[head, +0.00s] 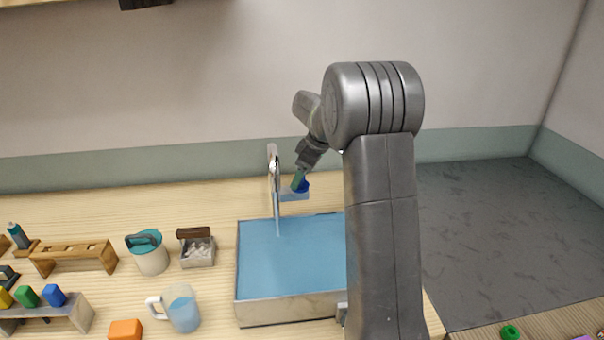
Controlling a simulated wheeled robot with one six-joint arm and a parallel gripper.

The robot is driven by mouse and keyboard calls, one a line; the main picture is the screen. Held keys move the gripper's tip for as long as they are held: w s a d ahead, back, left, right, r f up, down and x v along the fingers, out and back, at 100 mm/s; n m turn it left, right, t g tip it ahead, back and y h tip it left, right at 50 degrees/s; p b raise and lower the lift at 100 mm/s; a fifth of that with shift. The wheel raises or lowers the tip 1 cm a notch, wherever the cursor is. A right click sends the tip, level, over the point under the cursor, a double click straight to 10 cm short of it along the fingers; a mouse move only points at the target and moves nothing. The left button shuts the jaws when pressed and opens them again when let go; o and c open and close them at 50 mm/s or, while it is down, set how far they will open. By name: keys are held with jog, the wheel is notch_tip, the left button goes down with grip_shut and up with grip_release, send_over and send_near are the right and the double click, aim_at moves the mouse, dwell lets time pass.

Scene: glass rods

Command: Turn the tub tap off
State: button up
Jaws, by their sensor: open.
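The tub (290,311) is a metal-walled basin full of blue water on the wooden counter. The tap (273,165) is a tall chrome spout behind the tub. A thin bluish stream of water (278,220) falls from it into the tub. A blue tap handle (303,186) shows to the right of the spout. My gripper (298,183) is open and right at the blue handle, coming down from the upper right. Its fingertips overlap the handle in this view, and I cannot tell whether they touch it. My arm hides the right part of the tub.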

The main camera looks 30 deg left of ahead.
jog(key=shift+a+f, duration=0.1)
jog(key=shift+f, duration=0.15)
jog(key=c, duration=1)
jog(key=m+t+b, duration=0.1)
jog(key=m, duration=0.2)
jog(key=m+t, duration=0.1)
jog(key=m, duration=0.1)
jog(key=shift+s+m+b, duration=0.2)
jog(key=shift+m+b, duration=0.2)
jog(key=m+t, duration=0.1)
jog(key=m, duration=0.2)
jog(key=m+t+h, duration=0.1)
jog(key=m, duration=0.2)
jog(key=shift+s+a+b, duration=0.1)
jog(key=shift+b, duration=0.25)
jog(key=shift+h, duration=0.3)
